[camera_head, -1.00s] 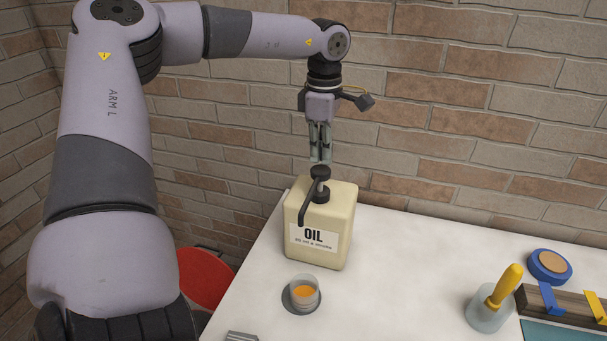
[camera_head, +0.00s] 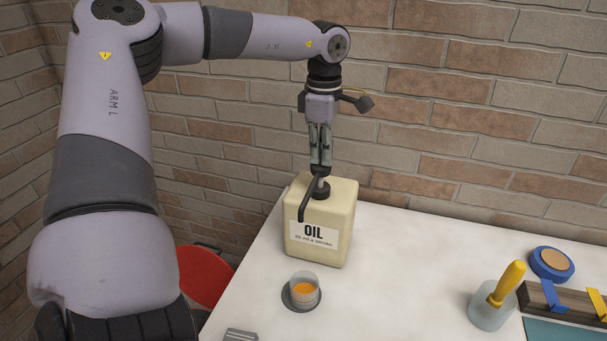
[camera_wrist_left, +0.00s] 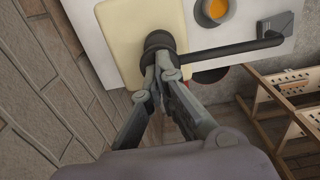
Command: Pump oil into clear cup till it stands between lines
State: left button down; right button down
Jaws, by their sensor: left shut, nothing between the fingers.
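The cream oil can (camera_head: 335,232), labelled OIL, stands upright on the white table. Its dark pump (camera_head: 311,200) has a spout that reaches toward the cup. My left gripper (camera_head: 320,172) is shut and empty, with its fingertips on the pump's head, which looks pressed down. In the left wrist view the fingertips (camera_wrist_left: 163,75) meet the round pump head (camera_wrist_left: 158,42). The clear cup (camera_head: 305,291) stands on a dark round pad in front of the can, with orange oil in it. It also shows in the left wrist view (camera_wrist_left: 214,11). I cannot make out its lines. My right gripper is out of view.
A red round thing (camera_head: 205,275) is beyond the table's left edge. The table between is clear.

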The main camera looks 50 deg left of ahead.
aim_at(321, 166)
pick_arm(q)
jog(key=shift+f+b, duration=1.35)
jog(key=shift+f, duration=0.55)
jog(key=shift+r, duration=0.3)
jog(key=shift+r+p, duration=1.75)
jog(key=shift+r, duration=0.6)
jog(key=shift+r, duration=0.1)
notch_tip(321, 166, up, 6)
jog(key=p, duration=0.4)
